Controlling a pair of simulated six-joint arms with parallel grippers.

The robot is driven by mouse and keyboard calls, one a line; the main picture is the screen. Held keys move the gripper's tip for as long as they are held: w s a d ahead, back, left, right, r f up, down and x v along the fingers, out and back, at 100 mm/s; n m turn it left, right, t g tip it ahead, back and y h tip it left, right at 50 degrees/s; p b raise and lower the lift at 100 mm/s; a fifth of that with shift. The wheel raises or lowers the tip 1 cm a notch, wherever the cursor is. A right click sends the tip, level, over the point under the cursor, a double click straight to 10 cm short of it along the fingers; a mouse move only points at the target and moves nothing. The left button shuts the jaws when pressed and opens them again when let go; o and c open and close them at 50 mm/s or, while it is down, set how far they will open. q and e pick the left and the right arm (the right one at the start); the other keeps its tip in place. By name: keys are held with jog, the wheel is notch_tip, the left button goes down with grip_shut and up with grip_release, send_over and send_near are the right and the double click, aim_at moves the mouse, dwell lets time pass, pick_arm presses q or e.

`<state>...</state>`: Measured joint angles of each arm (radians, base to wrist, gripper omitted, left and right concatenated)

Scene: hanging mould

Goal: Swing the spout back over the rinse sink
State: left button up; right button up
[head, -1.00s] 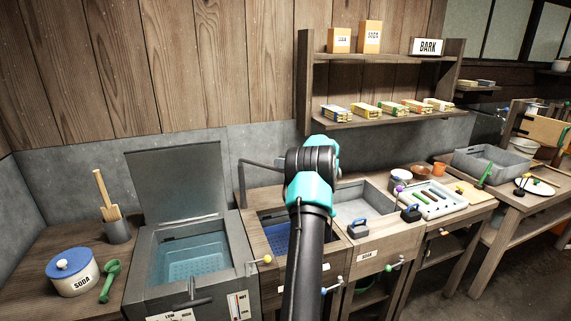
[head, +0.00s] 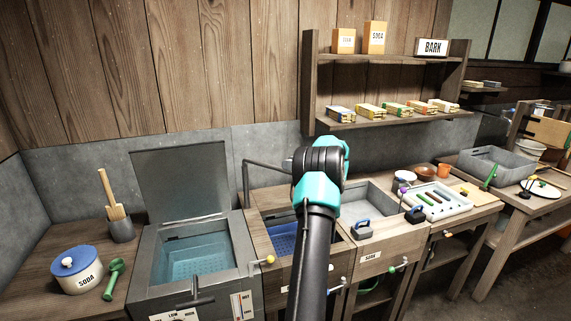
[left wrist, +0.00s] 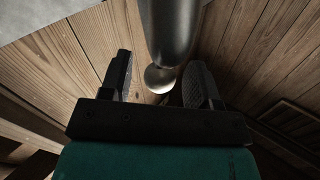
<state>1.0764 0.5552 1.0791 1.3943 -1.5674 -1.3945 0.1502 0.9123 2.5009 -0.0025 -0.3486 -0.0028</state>
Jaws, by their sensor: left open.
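The spout (head: 262,164) is a dark, thin pipe rising at the back left of the rinse sink. Its arm reaches right, and its far end is hidden behind my left arm. The rinse sink (head: 282,239) holds a blue rack, and my arm covers its right part. In the left wrist view my left gripper (left wrist: 160,88) is open, with one finger on each side of a grey metal tube with a rounded end (left wrist: 168,35), which looks like part of the spout. I cannot tell whether the fingers touch it. My right gripper is not in view.
An open-lidded water tank (head: 196,258) stands left of the sink. A grey basin (head: 372,205) lies to the right, with a dark-handled block (head: 362,229) on its front edge. A soda jar (head: 77,270) is at far left. A shelf (head: 390,122) hangs behind.

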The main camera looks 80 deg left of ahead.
pick_arm(q)
jog(key=v, duration=1.5)
